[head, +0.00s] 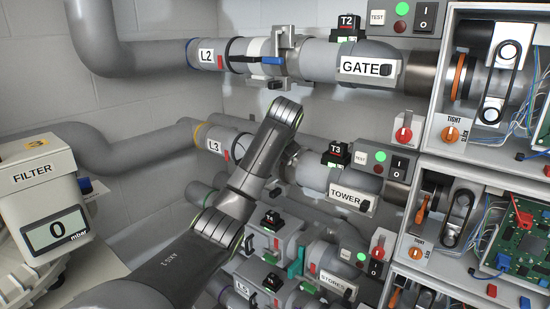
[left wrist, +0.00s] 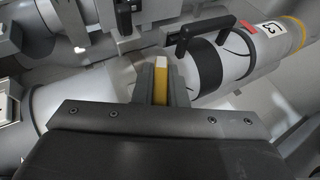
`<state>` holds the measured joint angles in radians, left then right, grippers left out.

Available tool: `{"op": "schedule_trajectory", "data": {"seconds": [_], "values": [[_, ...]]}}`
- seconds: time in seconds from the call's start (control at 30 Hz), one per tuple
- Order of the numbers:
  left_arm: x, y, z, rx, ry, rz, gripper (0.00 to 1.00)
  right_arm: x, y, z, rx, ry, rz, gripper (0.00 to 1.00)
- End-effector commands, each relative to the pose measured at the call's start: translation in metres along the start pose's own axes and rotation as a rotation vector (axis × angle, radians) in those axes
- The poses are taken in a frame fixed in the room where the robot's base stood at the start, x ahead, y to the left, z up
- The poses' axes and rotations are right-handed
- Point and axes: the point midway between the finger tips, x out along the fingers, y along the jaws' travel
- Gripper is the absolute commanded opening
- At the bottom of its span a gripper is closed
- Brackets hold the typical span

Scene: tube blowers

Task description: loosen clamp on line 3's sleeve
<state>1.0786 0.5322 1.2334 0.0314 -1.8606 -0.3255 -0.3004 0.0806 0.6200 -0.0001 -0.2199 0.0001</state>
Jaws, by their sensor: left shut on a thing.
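Line 3, with its L3 label (head: 214,146) and a yellow ring, runs behind my left arm in the head view. The arm hides most of its sleeve and clamp. In the left wrist view the label (left wrist: 272,28) is at top right, beside a black band (left wrist: 207,64) around the pale pipe. My left gripper (left wrist: 161,88) is shut on a yellow lever with a pale end (left wrist: 161,68), beside the pipe joint. It appears to be the clamp's lever, but where it joins the clamp is hidden. My right gripper is in neither view.
Line 2 (head: 207,55), with a blue clamp lever (head: 272,61), runs just above my arm. Lower lines and valves crowd below. The filter unit (head: 32,178) stands at left, and open control boxes (head: 425,145) at right. A black handle (left wrist: 200,30) is close to my fingers.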

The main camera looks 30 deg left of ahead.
Motion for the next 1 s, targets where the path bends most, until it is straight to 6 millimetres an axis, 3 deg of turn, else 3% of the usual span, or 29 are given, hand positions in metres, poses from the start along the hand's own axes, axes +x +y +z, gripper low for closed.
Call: {"op": "schedule_trajectory", "data": {"seconds": [0.5,1.0], "values": [[0.0005,-0.0011,0.0005,-0.154,-0.002,0.368,0.00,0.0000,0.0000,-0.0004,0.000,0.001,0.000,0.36],[0.0008,0.0000,0.0000,-0.197,0.000,0.475,0.00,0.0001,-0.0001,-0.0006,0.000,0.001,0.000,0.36]]}}
